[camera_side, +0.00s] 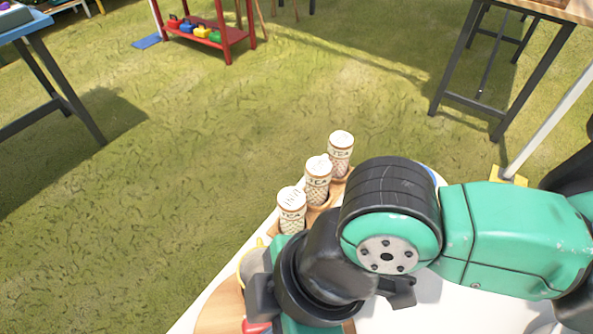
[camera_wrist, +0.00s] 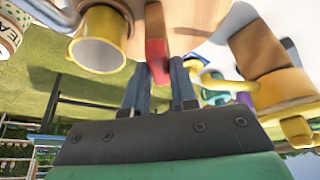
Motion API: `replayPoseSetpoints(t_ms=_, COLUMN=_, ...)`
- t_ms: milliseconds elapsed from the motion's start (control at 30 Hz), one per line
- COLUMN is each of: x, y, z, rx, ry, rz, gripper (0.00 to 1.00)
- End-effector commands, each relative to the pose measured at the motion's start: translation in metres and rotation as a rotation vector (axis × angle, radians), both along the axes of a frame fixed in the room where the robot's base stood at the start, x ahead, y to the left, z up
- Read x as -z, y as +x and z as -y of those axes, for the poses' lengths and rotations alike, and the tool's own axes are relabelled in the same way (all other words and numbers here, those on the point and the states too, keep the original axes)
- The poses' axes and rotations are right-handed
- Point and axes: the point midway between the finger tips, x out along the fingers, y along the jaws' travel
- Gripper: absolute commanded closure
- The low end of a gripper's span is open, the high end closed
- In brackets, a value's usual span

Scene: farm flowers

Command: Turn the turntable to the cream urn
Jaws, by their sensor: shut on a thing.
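My gripper (camera_wrist: 160,78) is shut on a red handle (camera_wrist: 156,52), which sits at the edge of a wooden surface that looks like the turntable (camera_wrist: 205,14). In the side view the turntable (camera_side: 216,316) shows only in part at the bottom, and the red handle (camera_side: 256,327) peeks out beside my wrist. My fingertips are hidden there. A yellow cup (camera_wrist: 98,40) is near the handle in the wrist view; a yellow and grey rim also shows left of my wrist in the side view (camera_side: 246,266). I cannot make out a cream urn in either view.
Several cream TEA canisters (camera_side: 317,181) stand in a row on a wooden stand by the white table's (camera_side: 208,296) far edge, close to my arm. Yellow, brown and purple items (camera_wrist: 280,88) crowd the right of the wrist view. Grass lies beyond the table.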

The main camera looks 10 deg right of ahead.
Motion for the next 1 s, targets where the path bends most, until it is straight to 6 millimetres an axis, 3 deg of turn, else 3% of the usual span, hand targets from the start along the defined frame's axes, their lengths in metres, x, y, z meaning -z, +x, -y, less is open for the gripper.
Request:
replayPoseSetpoints(t_ms=600, x=0.0003, y=-0.0015, z=0.0001, rx=0.294, ry=-0.001, rz=0.001, gripper=1.00)
replayPoseSetpoints(t_ms=1000, x=0.0003, y=-0.0003, z=0.0005, rx=0.400, ry=-0.002, rz=0.001, gripper=1.00)
